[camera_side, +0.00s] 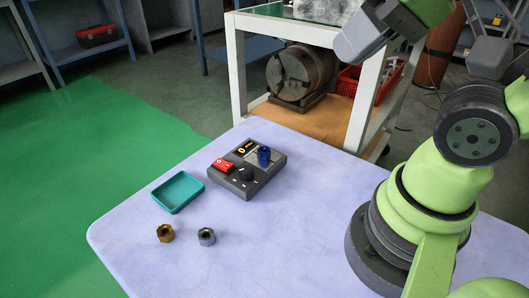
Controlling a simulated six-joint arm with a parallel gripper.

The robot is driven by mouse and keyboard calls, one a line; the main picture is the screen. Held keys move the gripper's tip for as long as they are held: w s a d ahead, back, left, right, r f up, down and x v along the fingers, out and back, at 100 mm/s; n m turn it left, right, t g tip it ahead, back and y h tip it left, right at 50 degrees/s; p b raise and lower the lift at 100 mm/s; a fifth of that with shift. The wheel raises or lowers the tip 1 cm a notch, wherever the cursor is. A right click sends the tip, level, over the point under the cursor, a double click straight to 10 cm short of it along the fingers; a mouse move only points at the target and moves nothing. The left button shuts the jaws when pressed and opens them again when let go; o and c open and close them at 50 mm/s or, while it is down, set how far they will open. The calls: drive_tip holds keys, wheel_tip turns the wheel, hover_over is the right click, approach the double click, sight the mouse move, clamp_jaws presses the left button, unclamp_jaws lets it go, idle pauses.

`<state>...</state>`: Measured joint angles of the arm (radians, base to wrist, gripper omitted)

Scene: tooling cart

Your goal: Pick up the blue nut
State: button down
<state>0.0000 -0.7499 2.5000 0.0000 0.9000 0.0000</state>
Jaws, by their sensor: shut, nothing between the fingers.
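A deep blue piece (264,156), the only plainly blue small part, stands upright on a pale plate on the dark control box (237,184). It is too small to tell for sure that it is a nut. A silver-grey nut (206,237) and a brass-coloured nut (165,233) lie apart on the table in front of the box. My gripper (352,45), a light grey end on my arm, is at the top of the view, high above and away from these parts. It is shut and empty; its fingertips are hard to make out.
An empty teal tray (178,193) sits left of the box on the pale table (300,225). The box carries a red switch (223,165) and a black knob (245,174). A white-framed cart (238,75) stands behind. The table's middle is clear.

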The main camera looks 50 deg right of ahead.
drive_tip(key=c, duration=0.8)
unclamp_jaws()
drive_tip(key=m+g+h, duration=0.2)
drive_tip(key=g, duration=0.5)
hover_over(264, 151)
drive_tip(key=f, duration=2.1)
drive_tip(key=shift+w+d+f, duration=0.1)
drive_tip(key=shift+d+f, duration=0.15)
drive_tip(key=shift+a+f, duration=0.2)
drive_tip(key=shift+f, duration=2.9)
